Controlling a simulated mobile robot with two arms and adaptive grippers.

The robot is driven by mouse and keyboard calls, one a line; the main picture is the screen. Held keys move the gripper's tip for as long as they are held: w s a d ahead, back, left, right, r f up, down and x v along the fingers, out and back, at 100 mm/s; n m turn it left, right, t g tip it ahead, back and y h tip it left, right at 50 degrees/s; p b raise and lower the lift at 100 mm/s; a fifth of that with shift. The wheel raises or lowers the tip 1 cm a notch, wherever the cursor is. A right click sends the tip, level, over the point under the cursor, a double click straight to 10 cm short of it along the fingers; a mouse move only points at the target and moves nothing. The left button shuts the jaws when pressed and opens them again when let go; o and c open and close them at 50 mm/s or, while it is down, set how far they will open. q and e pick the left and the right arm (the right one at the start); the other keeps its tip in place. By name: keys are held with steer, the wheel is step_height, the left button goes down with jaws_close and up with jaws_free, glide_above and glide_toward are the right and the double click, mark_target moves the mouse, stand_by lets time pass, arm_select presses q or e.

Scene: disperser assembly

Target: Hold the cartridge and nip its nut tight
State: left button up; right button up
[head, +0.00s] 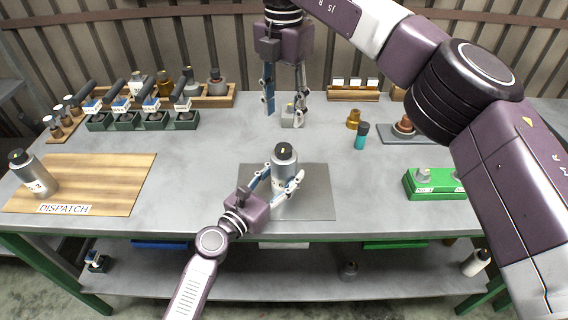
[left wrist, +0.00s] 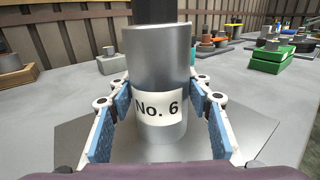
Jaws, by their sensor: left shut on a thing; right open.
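The cartridge (head: 284,168) is a silver cylinder standing upright over a dark grey plate (head: 318,190) at the table's front middle. Its black nut (head: 284,152) sits on top with a small yellow mark. The left wrist view shows the cartridge (left wrist: 158,75) close up with a "No. 6" label; the dark nut (left wrist: 157,10) is cut off at the top edge. My left gripper (head: 283,182) is shut around the cartridge's body. My right gripper (head: 284,112) is open and points down behind the cartridge, apart from it, by a small grey block (head: 290,117).
Another silver cartridge (head: 33,172) stands on the wooden dispatch board (head: 110,180) at left. Several dark green holders (head: 156,121) line the back left. A teal bottle (head: 361,136), a brass piece (head: 353,118) and a green tray (head: 437,189) are at right. Bare table lies between.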

mark_target(284, 147)
step_height(284, 147, down, 10)
steer(key=n, duration=3.3)
steer(key=shift+f+n, duration=0.1)
steer(key=shift+n, duration=0.3)
